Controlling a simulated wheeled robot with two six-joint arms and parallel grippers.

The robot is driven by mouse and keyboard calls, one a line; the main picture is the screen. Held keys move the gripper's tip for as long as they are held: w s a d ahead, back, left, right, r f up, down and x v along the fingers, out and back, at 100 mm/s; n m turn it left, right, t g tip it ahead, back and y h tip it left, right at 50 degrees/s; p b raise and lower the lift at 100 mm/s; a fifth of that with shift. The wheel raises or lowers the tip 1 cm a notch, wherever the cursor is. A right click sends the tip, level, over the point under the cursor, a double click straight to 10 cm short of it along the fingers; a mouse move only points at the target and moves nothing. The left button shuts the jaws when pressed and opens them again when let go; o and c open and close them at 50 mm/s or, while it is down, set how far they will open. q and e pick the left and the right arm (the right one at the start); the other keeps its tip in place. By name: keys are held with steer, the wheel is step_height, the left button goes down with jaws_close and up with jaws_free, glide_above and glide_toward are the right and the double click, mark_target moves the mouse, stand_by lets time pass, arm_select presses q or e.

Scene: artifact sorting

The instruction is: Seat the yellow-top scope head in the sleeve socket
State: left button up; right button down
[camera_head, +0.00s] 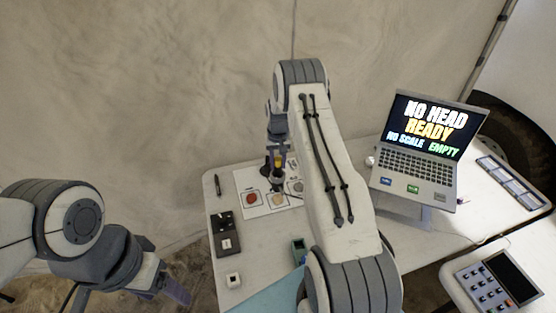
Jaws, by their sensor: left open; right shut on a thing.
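My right gripper (277,166) reaches over the far left part of the table, above a white sheet, and is shut on a small dark piece with a yellow part (279,160), which looks like the yellow-top scope head. It is partly hidden by the fingers, and I cannot tell whether its lower end touches anything. My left gripper (172,289) is open and empty, low at the left, off the table's edge. I cannot clearly make out the sleeve socket; a black block device (226,232) stands on the table's left side.
The white sheet (246,184) carries red, tan and grey round samples. A laptop (425,150) reads "NO HEAD READY". My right arm hides the table's middle.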

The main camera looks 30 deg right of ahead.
steer(key=shift+f, duration=0.15)
steer(key=shift+f+b, duration=0.15)
steer(key=shift+b, duration=0.15)
steer(key=c, duration=0.5)
jaws_free()
steer(key=shift+c, duration=0.2)
